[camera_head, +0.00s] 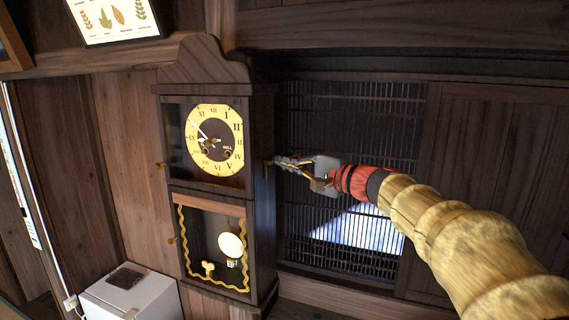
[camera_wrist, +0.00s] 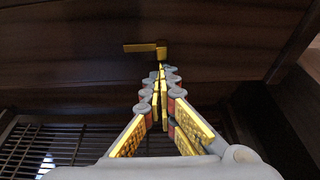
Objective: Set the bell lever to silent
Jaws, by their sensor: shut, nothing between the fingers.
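A dark wooden wall clock (camera_head: 177,200) has a cream dial (camera_head: 214,165) with "BELL" marked on it. A small brass lever sits on its right side panel. In the wrist view the lever (camera_wrist: 138,48) is a flat bar pointing left from a small brass block (camera_wrist: 162,50). My gripper (camera_head: 274,161) reaches in from the right, at the clock's side. Its fingers are shut and empty, and in the wrist view their tips (camera_wrist: 161,68) lie just below the block. I cannot tell whether they touch it. In the head view the tips largely cover the lever.
The clock's lower case holds a pendulum (camera_head: 231,246) and a key (camera_head: 208,268). Brass knobs stick out on its left edge. A slatted window (camera_head: 350,130) lies behind my arm. A white box (camera_head: 130,295) stands at the lower left. A framed picture (camera_head: 114,18) hangs above.

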